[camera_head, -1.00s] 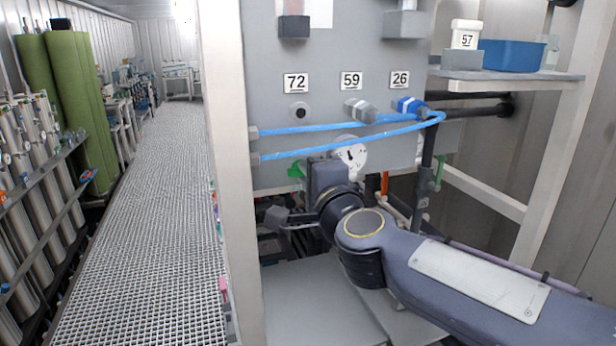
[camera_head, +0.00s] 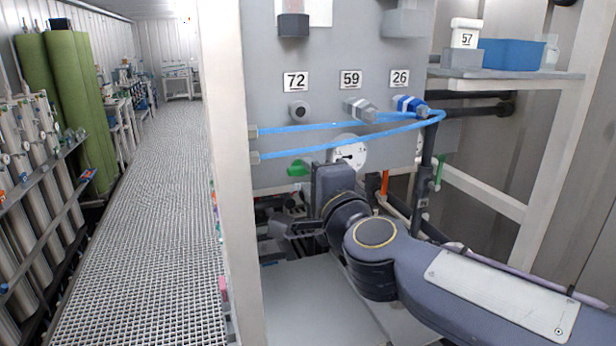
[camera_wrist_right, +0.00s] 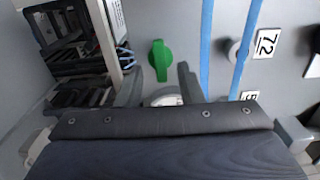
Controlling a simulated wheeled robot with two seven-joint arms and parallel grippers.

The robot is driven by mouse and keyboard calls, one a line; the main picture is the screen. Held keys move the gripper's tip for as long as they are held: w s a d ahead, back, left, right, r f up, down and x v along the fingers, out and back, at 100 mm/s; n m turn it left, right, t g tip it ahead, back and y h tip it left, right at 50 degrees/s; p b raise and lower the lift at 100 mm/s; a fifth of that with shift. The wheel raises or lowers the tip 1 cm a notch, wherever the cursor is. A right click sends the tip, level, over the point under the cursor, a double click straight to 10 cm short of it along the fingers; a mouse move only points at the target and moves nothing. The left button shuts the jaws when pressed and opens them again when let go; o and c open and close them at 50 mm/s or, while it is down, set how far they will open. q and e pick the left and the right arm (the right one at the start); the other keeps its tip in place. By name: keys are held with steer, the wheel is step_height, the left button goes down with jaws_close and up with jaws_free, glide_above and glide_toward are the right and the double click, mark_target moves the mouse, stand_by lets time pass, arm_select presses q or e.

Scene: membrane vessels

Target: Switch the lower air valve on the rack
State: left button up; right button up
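A green valve handle (camera_head: 299,168) is on the grey rack panel, below the two blue hoses and left of the round gauge (camera_head: 350,152). It also shows in the right wrist view (camera_wrist_right: 160,58), just ahead of the fingers. My right gripper (camera_wrist_right: 160,74) is open, one finger on each side of the handle's line in that picture. Nothing shows held, and I cannot tell whether a finger touches the handle. Another green handle (camera_head: 440,170) is on the piping at the right. My left gripper is not in view.
Two blue hoses (camera_head: 330,128) cross the panel above the right wrist. A white post (camera_head: 232,180) stands left of the gripper. A shelf (camera_head: 510,74) with a blue bin (camera_head: 510,54) is at right. The grating walkway (camera_head: 150,240) at left is clear.

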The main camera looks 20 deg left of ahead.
steer(key=v, duration=0.6)
steer(key=s+d+f+n+g, duration=0.1)
steer(key=d+f+n, duration=0.25)
steer(key=d, duration=0.35)
steer(key=s+d+f+n+g, duration=0.2)
steer(key=d+f+n, duration=0.15)
steer(key=d, duration=0.45)
steer(key=s+d+f+n+g+h, duration=0.1)
steer(key=s+d+f+g+h, duration=0.2)
steer(key=s+d+f, duration=0.4)
steer(key=s+d+f+n+g+h, duration=0.1)
steer(key=s+d+f+g+h, duration=0.2)
steer(key=s+d+f, duration=0.5)
step_height(320, 180, down, 7)
steer(key=s, duration=0.2)
steer(key=shift+s+r+n, duration=0.15)
steer(key=shift+s+n, duration=0.15)
steer(key=shift+n, duration=0.1)
